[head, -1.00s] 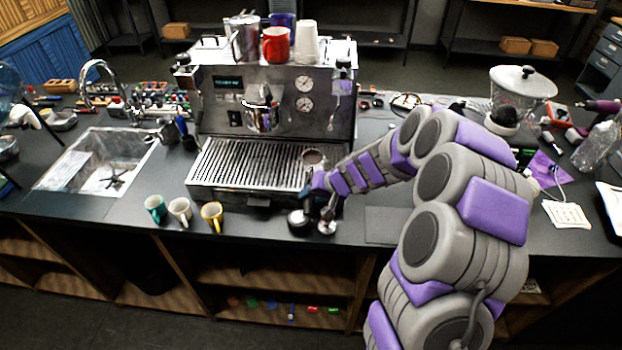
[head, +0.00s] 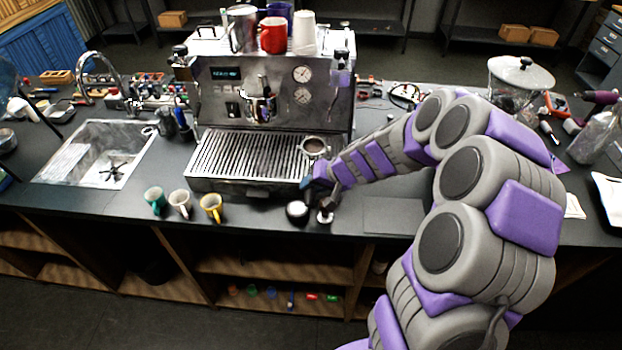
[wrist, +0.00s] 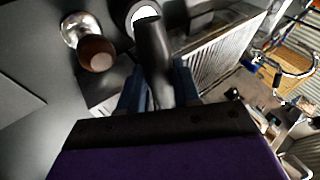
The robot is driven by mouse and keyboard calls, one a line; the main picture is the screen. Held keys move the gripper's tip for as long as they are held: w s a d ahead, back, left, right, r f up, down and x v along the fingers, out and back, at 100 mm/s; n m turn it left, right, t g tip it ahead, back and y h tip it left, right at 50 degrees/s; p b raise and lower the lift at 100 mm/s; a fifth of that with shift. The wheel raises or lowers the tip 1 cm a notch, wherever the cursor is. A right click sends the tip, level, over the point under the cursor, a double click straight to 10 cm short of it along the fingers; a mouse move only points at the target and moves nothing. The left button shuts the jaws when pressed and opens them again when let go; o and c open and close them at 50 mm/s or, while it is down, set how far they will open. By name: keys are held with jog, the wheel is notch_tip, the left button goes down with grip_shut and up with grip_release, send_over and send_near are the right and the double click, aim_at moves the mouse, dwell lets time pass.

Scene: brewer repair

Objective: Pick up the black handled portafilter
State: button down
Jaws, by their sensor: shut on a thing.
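The black handled portafilter's round metal basket (head: 314,146), filled with dark coffee, shows at the right end of the espresso machine's drip tray. My gripper (head: 314,178) is at its handle, just in front of the tray. In the wrist view the black handle (wrist: 153,58) runs between my two blue fingers, and my gripper (wrist: 158,88) is shut on it. Only part of the basket's bright rim (wrist: 146,13) shows at the top edge there. Whether the basket touches the tray I cannot tell.
The espresso machine (head: 225,110) stands behind. Several cups (head: 180,203) stand to the left. A wooden-handled tamper (wrist: 95,52) shows in the wrist view.

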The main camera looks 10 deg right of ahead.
jog(key=s+r, duration=0.1)
jog(key=s, duration=1.2)
jog(key=shift+r, duration=0.15)
jog(key=c, duration=1.3)
grip_release()
grip_shut()
jog(key=shift+d, duration=0.1)
